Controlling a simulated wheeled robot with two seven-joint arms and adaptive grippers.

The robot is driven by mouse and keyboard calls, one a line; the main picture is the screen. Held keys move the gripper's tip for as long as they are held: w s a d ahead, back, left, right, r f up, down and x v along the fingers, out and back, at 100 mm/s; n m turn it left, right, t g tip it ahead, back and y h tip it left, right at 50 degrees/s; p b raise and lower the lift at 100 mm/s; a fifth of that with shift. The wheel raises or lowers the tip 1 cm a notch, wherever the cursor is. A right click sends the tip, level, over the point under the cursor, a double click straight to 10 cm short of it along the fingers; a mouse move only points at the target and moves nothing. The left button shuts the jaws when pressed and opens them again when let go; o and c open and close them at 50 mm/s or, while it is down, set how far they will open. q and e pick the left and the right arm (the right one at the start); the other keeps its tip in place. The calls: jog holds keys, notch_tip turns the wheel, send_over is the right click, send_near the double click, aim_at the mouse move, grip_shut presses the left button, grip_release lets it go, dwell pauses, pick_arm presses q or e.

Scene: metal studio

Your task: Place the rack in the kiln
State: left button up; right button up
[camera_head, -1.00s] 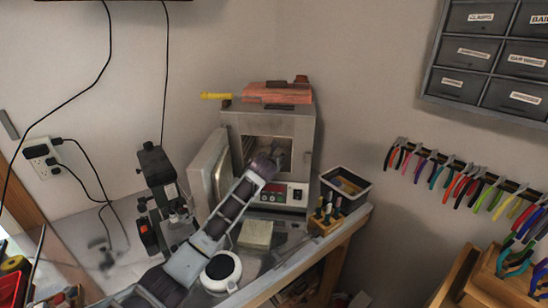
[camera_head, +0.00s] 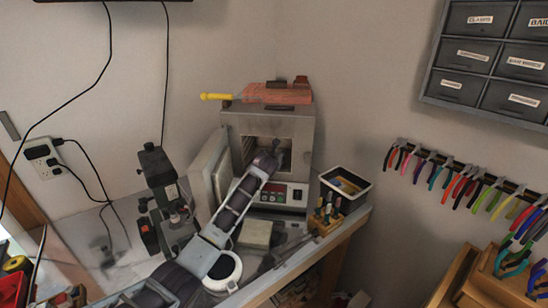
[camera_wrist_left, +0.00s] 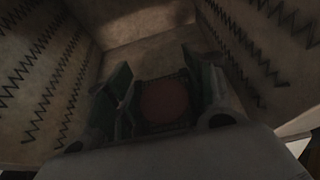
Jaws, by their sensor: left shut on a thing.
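The kiln (camera_head: 304,160) stands on the bench against the wall. Its door (camera_head: 202,172) is swung open to the left. My left arm reaches across the bench, and my left gripper (camera_head: 277,150) is inside the kiln mouth. In the left wrist view the kiln's inner walls (camera_wrist_left: 45,65) carry zigzag heating coils on both sides. My left gripper (camera_wrist_left: 165,92) is shut there on the dark, square rack (camera_wrist_left: 166,123). A dim reddish round patch shows within the rack. The view is dark, so I cannot tell whether the rack touches the kiln floor. My right gripper is out of view.
A yellow-handled tool (camera_head: 218,97) and a reddish block (camera_head: 275,94) lie on the kiln. A black bin (camera_head: 346,186) and a wooden tool holder (camera_head: 326,222) stand at its right. A dark microscope-like device (camera_head: 163,185) stands left, near the open door.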

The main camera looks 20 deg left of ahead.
pick_arm(q)
jog(key=shift+f, duration=0.1)
jog(key=o, duration=1)
jog(key=shift+b+v, duration=0.45)
jog(key=shift+v, duration=5.55)
jog(key=shift+o, duration=0.3)
